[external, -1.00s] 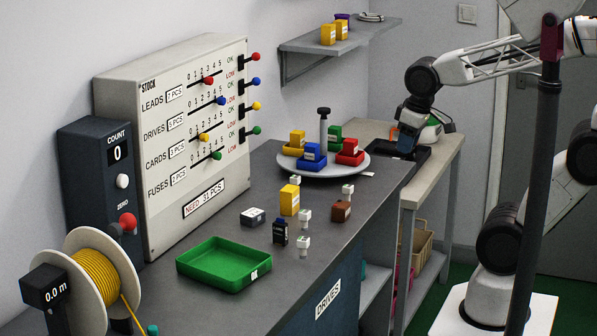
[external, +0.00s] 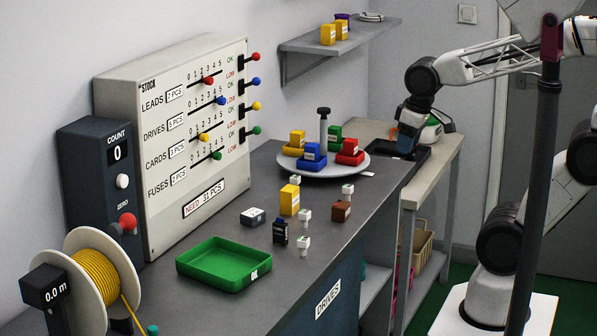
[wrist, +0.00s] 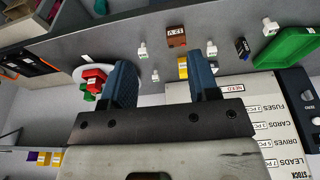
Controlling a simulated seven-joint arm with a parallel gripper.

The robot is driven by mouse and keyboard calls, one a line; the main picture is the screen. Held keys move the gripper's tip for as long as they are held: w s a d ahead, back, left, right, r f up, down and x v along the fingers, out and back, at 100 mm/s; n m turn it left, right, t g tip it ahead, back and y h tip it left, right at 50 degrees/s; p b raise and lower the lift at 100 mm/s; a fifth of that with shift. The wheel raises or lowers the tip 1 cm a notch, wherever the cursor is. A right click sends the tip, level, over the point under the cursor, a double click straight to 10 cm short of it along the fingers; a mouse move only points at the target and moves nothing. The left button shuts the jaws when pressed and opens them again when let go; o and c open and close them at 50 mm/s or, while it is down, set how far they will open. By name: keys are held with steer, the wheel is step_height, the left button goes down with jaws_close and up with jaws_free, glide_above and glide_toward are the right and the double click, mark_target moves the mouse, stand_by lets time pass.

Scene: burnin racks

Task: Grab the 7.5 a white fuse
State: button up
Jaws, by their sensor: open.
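Several small white fuses stand on the grey bench: one in front (external: 303,246), one in the middle (external: 305,215), one at the right (external: 347,192) and one at the back (external: 295,181). Their ratings are too small to read, so I cannot tell which is 7.5 A. The wrist view shows white fuses at left (wrist: 143,50), centre (wrist: 211,48) and right (wrist: 269,27); another (wrist: 155,75) shows between the fingers. My gripper (wrist: 160,64) is open and empty, apart from the fuses. In the external view my gripper (external: 404,141) is beyond the bench's right end.
A green tray (external: 205,278) lies in front; a round turntable (external: 375,163) with coloured bins stands behind.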

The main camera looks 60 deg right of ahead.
stand_by(0.3)
steer(key=n+g, duration=0.3)
steer(key=n, duration=1.5)
glide_above(305, 212)
steer(key=f, duration=1.1)
steer(key=shift+d+f, duration=0.25)
steer(key=shift+f, duration=0.15)
steer(key=shift+w+a+f, duration=0.1)
steer(key=shift+a+f, duration=0.05)
steer(key=shift+f, duration=0.05)
steer(key=shift+f, duration=0.1)
steer(key=shift+f, duration=1.15)
steer(key=shift+f, duration=0.15)
